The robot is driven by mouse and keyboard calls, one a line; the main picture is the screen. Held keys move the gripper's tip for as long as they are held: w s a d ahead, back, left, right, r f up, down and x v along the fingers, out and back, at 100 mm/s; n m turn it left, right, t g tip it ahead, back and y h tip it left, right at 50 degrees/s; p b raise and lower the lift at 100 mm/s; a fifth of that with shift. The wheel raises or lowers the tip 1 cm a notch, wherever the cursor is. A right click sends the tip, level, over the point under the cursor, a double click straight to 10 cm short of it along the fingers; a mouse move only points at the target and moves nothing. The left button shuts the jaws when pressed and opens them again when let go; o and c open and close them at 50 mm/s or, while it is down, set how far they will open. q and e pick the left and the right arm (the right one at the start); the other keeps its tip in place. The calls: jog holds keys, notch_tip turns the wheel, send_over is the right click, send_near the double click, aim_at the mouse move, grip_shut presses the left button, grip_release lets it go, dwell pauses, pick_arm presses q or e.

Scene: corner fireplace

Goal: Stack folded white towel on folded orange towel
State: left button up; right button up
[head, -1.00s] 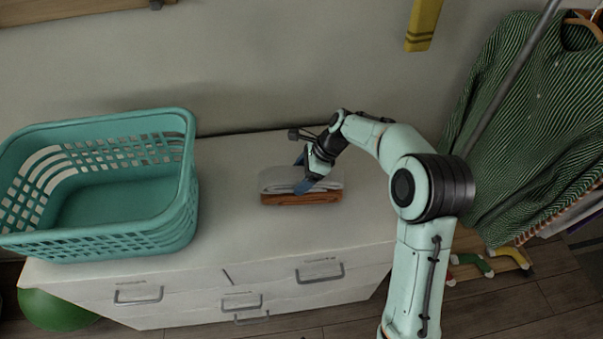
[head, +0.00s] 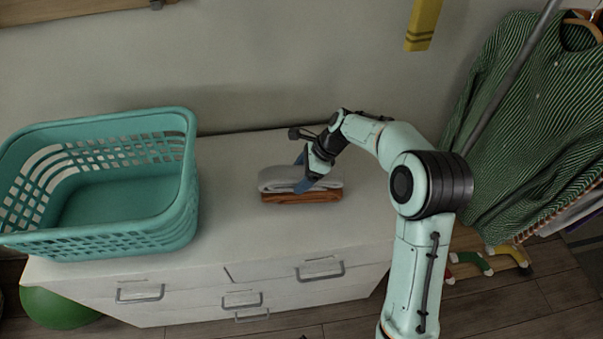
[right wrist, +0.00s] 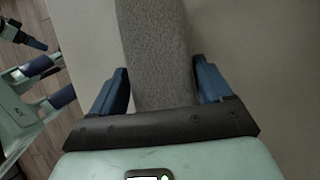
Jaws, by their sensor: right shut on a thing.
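The folded white towel (head: 280,179) lies on top of the folded orange towel (head: 300,197) on the white dresser top, edges roughly lined up in the head view. My right gripper (head: 303,181) is at the right part of the white towel and is shut on it, with its blue fingers on either side. In the right wrist view the white towel (right wrist: 157,50) looks grey and runs between the two blue fingers (right wrist: 160,92). The orange towel does not show in the right wrist view. My left gripper is not seen in the head view.
A teal laundry basket (head: 120,240) stands at the left of the white dresser (head: 250,235). A striped green shirt (head: 530,110) hangs on a rack at the right. The dresser top between basket and towels is clear.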

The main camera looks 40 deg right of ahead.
jog(key=shift+f, duration=0.5)
jog(key=o, duration=1.1)
jog(key=p+v, duration=0.1)
jog(key=v, duration=1.2)
jog(key=shift+s+r, duration=0.1)
jog(key=shift+r, duration=0.1)
